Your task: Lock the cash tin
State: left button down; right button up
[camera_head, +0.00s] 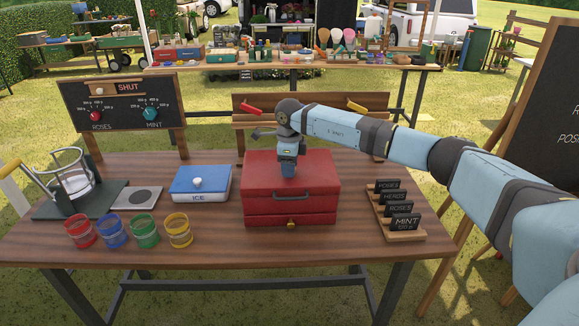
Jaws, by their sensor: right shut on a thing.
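The red cash tin (325,173) sits upright on the wooden table, right of the middle. A dark handle (292,196) and a small brass lock piece (291,224) show on the side towards me. My right gripper (288,175) points down over the tin, with the arm reaching in from the right. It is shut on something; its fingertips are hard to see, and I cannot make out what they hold. My left gripper is not in view.
A blue ICE box (201,184) and several coloured glasses (113,232) stand left of the tin. A rack of dark name signs (400,213) stands to its right. A SHUT dial board (122,107) stands behind. The table's front middle is clear.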

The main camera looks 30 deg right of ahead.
jog(key=shift+n, duration=1)
jog(key=o, duration=0.9)
jog(key=shift+o, duration=0.2)
jog(key=shift+r, duration=0.15)
notch_tip(320, 180, up, 14)
jog(key=shift+a+f, duration=0.1)
jog(key=shift+f, duration=0.15)
